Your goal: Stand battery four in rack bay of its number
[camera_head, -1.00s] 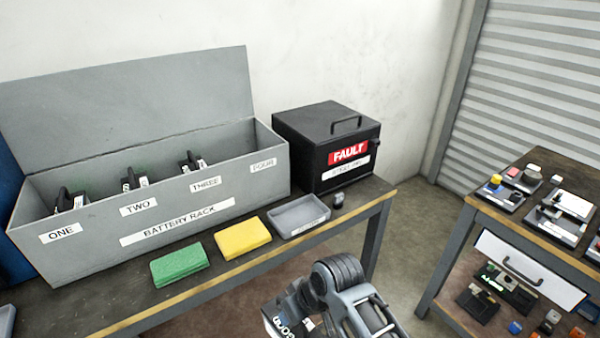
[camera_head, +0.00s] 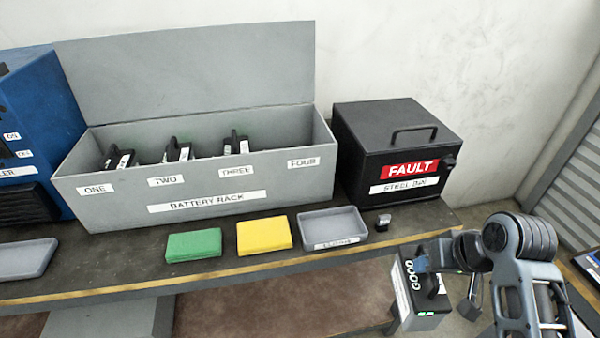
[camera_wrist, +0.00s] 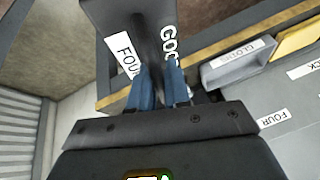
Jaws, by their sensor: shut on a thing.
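Battery four (camera_head: 422,286) is a black block with a white label, the word GOOD and green lights; it hangs in front of the bench edge at the right. My gripper (camera_head: 424,262) is shut on its handle; in the wrist view the blue fingers (camera_wrist: 158,88) grip it, and a label starting FOU shows on the battery (camera_wrist: 125,55). The grey battery rack (camera_head: 130,205) stands at the back with its lid up. Bays ONE, TWO and THREE hold black batteries. The bay marked FOUR (camera_head: 303,162) at the right end shows no battery.
A black FAULT steel box (camera_head: 350,165) stands right of the rack. A green pad (camera_head: 194,245), a yellow pad (camera_head: 264,235), a grey tray (camera_head: 333,228) and a small dark item (camera_head: 384,221) lie along the bench front. A blue unit (camera_head: 40,130) is at left.

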